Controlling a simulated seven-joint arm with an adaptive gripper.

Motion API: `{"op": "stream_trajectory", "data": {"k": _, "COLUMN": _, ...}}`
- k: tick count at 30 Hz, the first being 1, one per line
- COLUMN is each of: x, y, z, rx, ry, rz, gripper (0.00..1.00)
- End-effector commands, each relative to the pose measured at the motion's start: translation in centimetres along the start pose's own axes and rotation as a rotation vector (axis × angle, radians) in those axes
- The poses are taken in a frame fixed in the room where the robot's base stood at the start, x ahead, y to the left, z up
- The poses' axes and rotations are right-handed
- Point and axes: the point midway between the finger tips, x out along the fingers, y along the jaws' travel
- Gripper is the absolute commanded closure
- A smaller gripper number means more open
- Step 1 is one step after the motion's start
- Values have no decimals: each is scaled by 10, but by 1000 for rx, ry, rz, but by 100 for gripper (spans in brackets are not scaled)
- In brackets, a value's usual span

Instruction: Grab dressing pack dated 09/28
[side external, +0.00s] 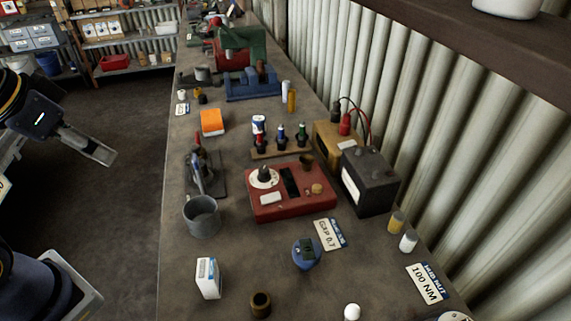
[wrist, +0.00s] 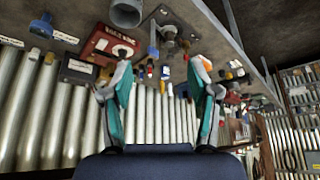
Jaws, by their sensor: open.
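A small white box with a blue marking (side external: 208,278) stands upright near the front of the bench. It may be the dressing pack, but no date can be read on it. An orange and white pack (side external: 212,122) lies farther back, also seen in the wrist view (wrist: 203,65); no date is legible there either. My gripper (side external: 98,150) is at the left in the side view, off the bench's left edge and apart from both. In the wrist view its two fingers (wrist: 162,80) are spread with nothing held between them.
On the bench (side external: 180,255) are a grey metal mug (side external: 202,215), a red tester box (side external: 291,192), a black battery (side external: 368,181), a blue round item (side external: 306,253) and a brown cup (side external: 260,304). A corrugated wall borders the right.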

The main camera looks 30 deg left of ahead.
Motion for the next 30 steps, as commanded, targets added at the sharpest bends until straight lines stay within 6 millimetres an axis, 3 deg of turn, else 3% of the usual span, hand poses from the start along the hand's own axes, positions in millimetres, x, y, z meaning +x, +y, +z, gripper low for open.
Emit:
{"op": "stream_trajectory", "data": {"k": 7, "x": 0, "y": 0, "z": 2, "rx": -45, "ry": -7, "rz": 1, "gripper": 40}}
{"op": "stream_trajectory", "data": {"k": 11, "x": -7, "y": 8, "z": -3, "rx": -235, "ry": -39, "rz": 36, "gripper": 40}}
{"op": "stream_trajectory", "data": {"k": 16, "x": 1, "y": 45, "z": -20, "rx": -524, "ry": -259, "rz": 104, "gripper": 40}}
{"op": "stream_trajectory", "data": {"k": 21, "x": 27, "y": 93, "z": -30, "rx": -694, "ry": -531, "rz": 92, "gripper": 40}}
{"op": "stream_trajectory", "data": {"k": 27, "x": 67, "y": 144, "z": -22, "rx": -716, "ry": -777, "rz": 16, "gripper": 40}}
{"op": "stream_trajectory", "data": {"k": 30, "x": 81, "y": 154, "z": -14, "rx": -684, "ry": -829, "rz": -13, "gripper": 40}}
